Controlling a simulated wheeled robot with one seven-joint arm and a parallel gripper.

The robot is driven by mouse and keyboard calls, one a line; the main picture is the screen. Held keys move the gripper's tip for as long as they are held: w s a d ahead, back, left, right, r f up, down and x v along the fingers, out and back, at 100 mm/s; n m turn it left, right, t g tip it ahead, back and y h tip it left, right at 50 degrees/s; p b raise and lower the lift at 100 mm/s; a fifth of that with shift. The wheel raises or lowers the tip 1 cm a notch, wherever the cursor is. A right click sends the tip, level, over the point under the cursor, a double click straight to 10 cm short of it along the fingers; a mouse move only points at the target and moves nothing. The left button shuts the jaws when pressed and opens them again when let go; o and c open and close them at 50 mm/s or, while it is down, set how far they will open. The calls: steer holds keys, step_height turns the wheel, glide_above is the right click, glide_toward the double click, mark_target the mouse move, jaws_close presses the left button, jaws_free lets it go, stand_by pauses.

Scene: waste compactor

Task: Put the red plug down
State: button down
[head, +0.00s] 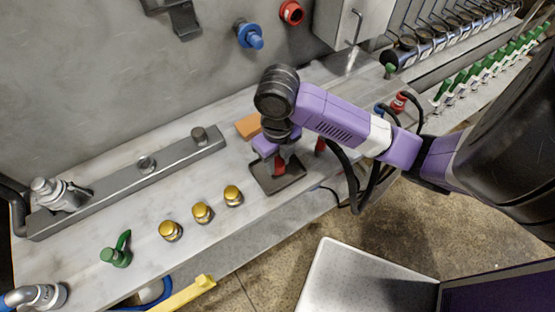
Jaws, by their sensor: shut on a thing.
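The red plug (279,169) is in my gripper (280,160), at the dark square tray (292,182) on the pale counter. My gripper points down and is shut on the plug. The plug's lower end is over or in the tray; I cannot tell whether it touches the tray floor. My wrist and fingers hide part of the plug. A second red piece (320,145) stands just right of the gripper.
An orange block (249,126) lies behind the gripper. Several brass knobs (201,212) and a green-handled valve (116,250) stand on the counter to the left. A grey rail (120,188) runs along the back. Red and blue wall fittings (250,36) are above.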

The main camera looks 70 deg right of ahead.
steer(key=shift+f, duration=0.15)
steer(key=c, duration=1)
jaws_free()
steer(key=shift+o, duration=0.2)
